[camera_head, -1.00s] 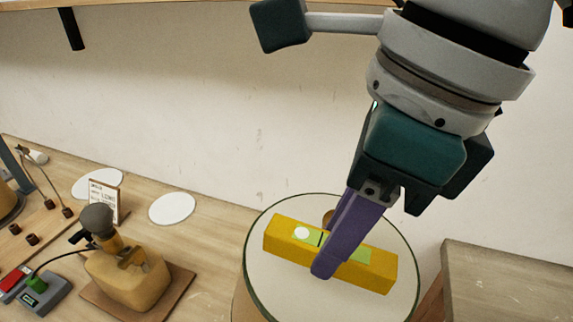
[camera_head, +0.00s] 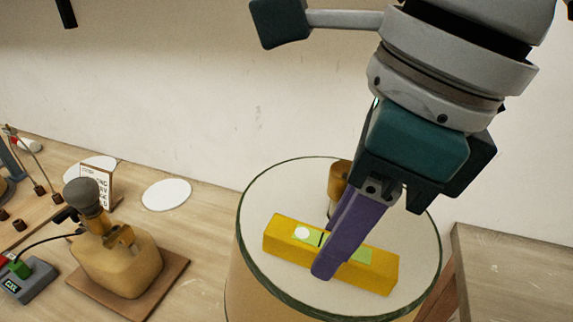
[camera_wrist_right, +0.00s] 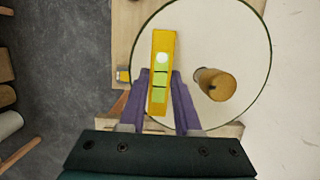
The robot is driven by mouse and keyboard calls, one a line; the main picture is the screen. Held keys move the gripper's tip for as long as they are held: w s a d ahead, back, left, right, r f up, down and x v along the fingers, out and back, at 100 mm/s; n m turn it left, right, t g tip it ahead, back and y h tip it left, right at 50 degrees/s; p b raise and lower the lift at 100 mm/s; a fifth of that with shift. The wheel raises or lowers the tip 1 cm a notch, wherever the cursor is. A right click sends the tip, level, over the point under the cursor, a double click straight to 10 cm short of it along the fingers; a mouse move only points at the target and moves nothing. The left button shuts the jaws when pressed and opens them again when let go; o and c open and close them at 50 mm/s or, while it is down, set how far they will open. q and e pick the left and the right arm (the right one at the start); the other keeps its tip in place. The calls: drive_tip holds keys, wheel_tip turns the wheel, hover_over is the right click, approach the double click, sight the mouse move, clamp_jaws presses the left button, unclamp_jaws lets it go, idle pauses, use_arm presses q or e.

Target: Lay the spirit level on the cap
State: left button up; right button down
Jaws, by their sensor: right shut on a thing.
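The yellow spirit level (camera_head: 283,244), with a green strip and a white round bubble window, is between the purple fingers of my right gripper (camera_head: 330,258). The gripper is shut on the level's middle; the level also shows in the right wrist view (camera_wrist_right: 161,48). The level is over the round white top with a dark green rim (camera_head: 265,205), which looks like the cap. Whether the level touches this top or hangs just above it I cannot tell. A brass cylinder (camera_head: 338,178) stands on the top behind the fingers; the wrist view shows it right of the level (camera_wrist_right: 215,86). My left gripper is not in view.
A tan block-shaped base with a dark knob (camera_head: 118,262) stands on a wooden board at left. A grey box with a green part (camera_head: 28,282) and a white disc (camera_head: 167,194) are on the bench. A wooden surface (camera_head: 515,270) is at right. The wall is behind.

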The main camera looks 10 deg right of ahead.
drive_tip(key=c, duration=0.5)
unclamp_jaws()
drive_tip(key=shift+c, duration=0.2)
drive_tip(key=b+v, duration=0.1)
drive_tip(key=v, duration=0.9)
drive_tip(key=shift+s, duration=0.1)
